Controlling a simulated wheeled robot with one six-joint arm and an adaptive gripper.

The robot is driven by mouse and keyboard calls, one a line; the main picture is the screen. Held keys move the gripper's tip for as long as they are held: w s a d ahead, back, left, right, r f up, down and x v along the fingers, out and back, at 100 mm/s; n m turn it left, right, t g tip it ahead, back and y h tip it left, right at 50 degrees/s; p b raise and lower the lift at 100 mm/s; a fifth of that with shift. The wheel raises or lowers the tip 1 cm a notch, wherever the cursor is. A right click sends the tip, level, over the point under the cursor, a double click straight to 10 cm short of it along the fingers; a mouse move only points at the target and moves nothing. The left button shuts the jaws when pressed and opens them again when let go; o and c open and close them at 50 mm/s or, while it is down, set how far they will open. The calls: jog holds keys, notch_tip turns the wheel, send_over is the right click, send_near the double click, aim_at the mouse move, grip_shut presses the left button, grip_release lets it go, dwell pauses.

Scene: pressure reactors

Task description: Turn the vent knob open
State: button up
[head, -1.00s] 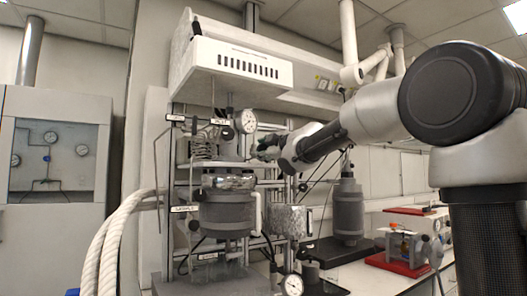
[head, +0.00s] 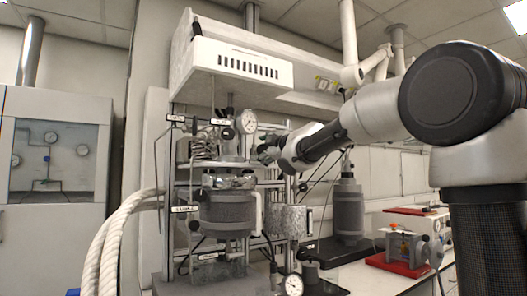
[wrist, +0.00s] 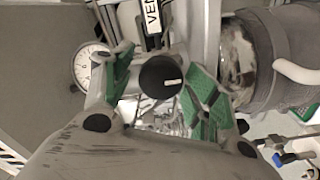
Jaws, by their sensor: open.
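The vent knob (wrist: 160,77) is a round black knob with a short white mark near its lower right rim, in the middle of the wrist view. A white VENT label (wrist: 152,17) is just above it there. My gripper (wrist: 162,88) is open, with one green-padded finger on each side of the knob. Gaps show between the pads and the knob, and I cannot tell how deep the knob lies between them. In the head view my gripper (head: 266,151) is at the upper right of the reactor frame, right of and below the pressure gauge (head: 246,121). I cannot make out the vent knob there.
The grey reactor vessel (head: 227,211) hangs in the frame below my gripper. A second dark cylinder (head: 348,212) stands to the right. A red-based device (head: 400,262) sits on the bench. Thick white hoses (head: 105,240) run at the left. Metal tubing crowds the gripper area.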

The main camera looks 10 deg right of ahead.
jog(key=shift+s+d, duration=0.1)
jog(key=v, duration=0.7)
jog(key=shift+s, duration=0.35)
jog(key=shift+d, duration=0.1)
